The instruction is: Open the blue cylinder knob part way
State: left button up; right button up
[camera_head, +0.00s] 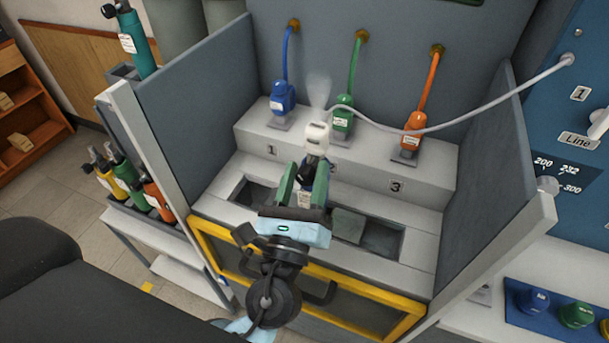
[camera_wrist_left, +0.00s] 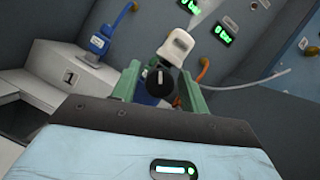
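The blue cylinder (camera_head: 305,174) stands in the middle of the bench, mostly hidden behind my gripper. Its black knob (camera_wrist_left: 160,82) faces the left wrist camera, with a white pointer mark near the top. A white regulator (camera_head: 316,138) sits on top of the cylinder; it also shows in the left wrist view (camera_wrist_left: 178,47). My left gripper (camera_head: 306,168) has its green fingers apart, one on each side of the knob. Small gaps seem to show between fingers and knob, so it looks open; contact is hard to tell. My right gripper is not in view.
Blue (camera_head: 283,98), green (camera_head: 343,115) and orange (camera_head: 411,130) hose connectors stand on the numbered ledge behind. A pale hose (camera_head: 470,113) runs right to the blue panel (camera_head: 575,90). Grey side walls (camera_head: 195,120) and a yellow front frame (camera_head: 370,303) bound the bench.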

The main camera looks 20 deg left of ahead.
pick_arm(q)
jog(key=shift+o, duration=0.4)
jog(key=shift+s+f, duration=0.2)
jog(key=shift+s, duration=0.1)
jog(key=b+v, duration=0.3)
jog(key=v, duration=0.4)
jog(key=shift+s+r, duration=0.1)
